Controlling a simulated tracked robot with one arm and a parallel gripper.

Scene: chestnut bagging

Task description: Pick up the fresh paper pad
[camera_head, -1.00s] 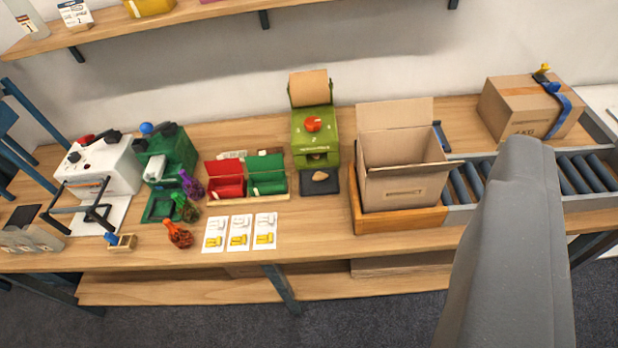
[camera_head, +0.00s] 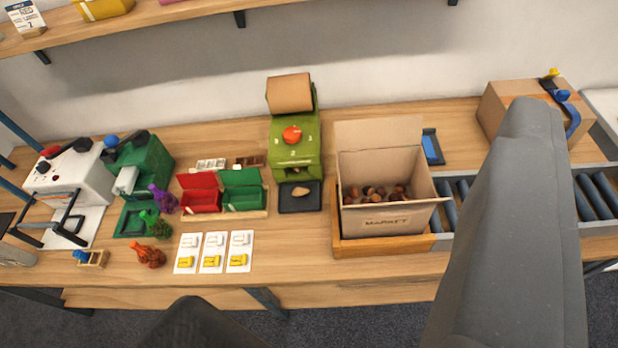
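I cannot tell which thing is the fresh paper pad. A brown paper-like block (camera_head: 289,93) sits tilted on top of the green machine (camera_head: 281,150) with a red knob, at the middle of the bench. A large grey tapered part of mine (camera_head: 515,210) crosses the right side, and a dark part of mine (camera_head: 190,325) shows at the bottom edge. Neither touches the bench things as far as I see. No clear pair of fingertips shows, so the gripper's opening and any grasp cannot be read.
An open carton (camera_head: 388,221) of chestnuts stands in a wooden tray (camera_head: 385,246). A closed carton (camera_head: 498,105) is behind the roller conveyor (camera_head: 597,195).

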